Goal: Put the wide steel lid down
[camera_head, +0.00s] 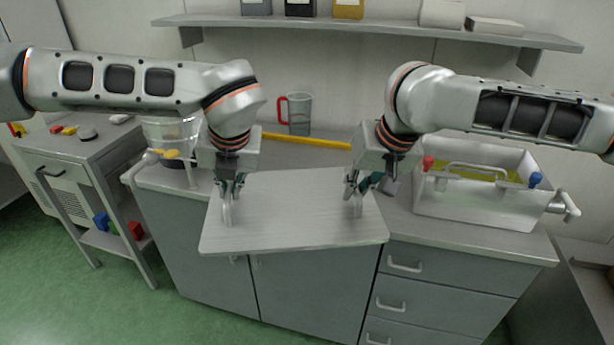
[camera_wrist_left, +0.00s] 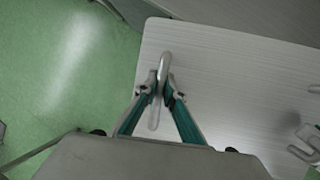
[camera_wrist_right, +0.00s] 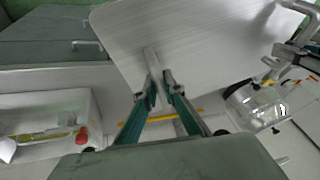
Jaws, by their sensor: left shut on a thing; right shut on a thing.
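The wide steel lid (camera_head: 290,222) is a flat brushed-metal plate with a handle near each end. It is held in front of and over the counter's front edge, and its near edge covers part of the cabinet fronts. My left gripper (camera_head: 228,212) is shut on the lid's left handle (camera_wrist_left: 163,70). My right gripper (camera_head: 355,200) is shut on the lid's right handle (camera_wrist_right: 151,62). The lid also fills much of the left wrist view (camera_wrist_left: 235,90) and the right wrist view (camera_wrist_right: 190,40). I cannot tell whether the lid touches the counter.
A steel basin (camera_head: 470,207) with red and blue knobs and a spout stands on the counter at the right. A yellow bar (camera_head: 305,141) and a red-handled jug (camera_head: 299,112) are behind the lid. A glass vessel (camera_head: 170,130) stands at the left. A side trolley (camera_head: 75,150) is further left.

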